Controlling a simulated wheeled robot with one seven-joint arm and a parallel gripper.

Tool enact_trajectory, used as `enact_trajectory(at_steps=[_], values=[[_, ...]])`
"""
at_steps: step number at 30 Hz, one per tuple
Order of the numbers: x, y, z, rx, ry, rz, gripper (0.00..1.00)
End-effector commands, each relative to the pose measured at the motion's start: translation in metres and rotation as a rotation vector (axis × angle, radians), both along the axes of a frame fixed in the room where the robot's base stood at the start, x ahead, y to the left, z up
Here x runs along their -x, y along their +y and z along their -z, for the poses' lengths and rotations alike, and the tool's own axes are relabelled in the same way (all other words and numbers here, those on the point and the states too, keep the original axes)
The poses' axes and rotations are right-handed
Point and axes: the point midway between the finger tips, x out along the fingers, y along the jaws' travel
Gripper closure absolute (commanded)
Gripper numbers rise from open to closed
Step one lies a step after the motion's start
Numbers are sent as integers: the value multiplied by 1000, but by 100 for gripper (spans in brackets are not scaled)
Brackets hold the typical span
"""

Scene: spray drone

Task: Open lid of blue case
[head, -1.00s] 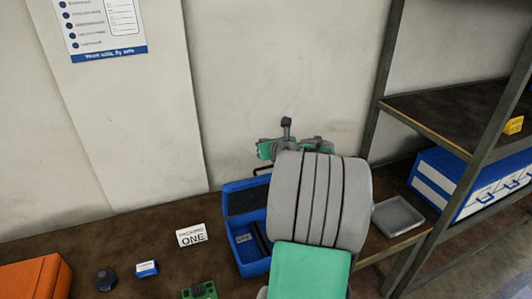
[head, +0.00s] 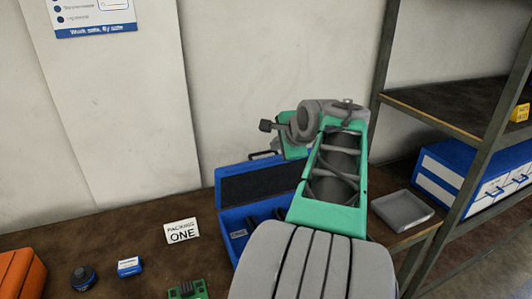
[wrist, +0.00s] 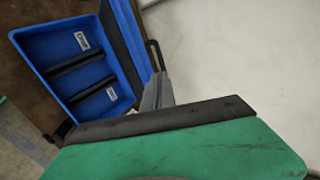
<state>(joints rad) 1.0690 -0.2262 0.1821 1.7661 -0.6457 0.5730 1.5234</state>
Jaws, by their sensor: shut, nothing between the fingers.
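The blue case (head: 229,222) stands on the bench against the wall, and its lid (head: 262,183) is up, with the dark lining showing. My arm covers the right part of the case. In the wrist view the open case (wrist: 75,62) shows dark dividers and small white labels inside, with the raised lid (wrist: 130,35) beside it. A black handle (wrist: 157,54) sticks out from the lid's outer side. My gripper (wrist: 155,95) is shut and empty, its grey fingers close to the lid's outer edge; I cannot tell whether they touch it. The fingertips are hidden in the head view.
A "Packing One" card (head: 182,231), a small blue box (head: 129,266), a dark round part (head: 83,278), a green board (head: 187,290) and an orange case (head: 20,272) lie to the left. A grey tray (head: 402,210) and shelving (head: 425,105) stand right.

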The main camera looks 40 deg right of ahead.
Motion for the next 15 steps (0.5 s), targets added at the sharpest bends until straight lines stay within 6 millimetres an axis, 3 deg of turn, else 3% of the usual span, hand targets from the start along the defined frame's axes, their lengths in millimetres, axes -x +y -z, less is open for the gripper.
enact_trajectory(at_steps=[7,15], values=[[-12,-4,11,51,21,-50,100],[-52,-18,45,49,20,-49,100]])
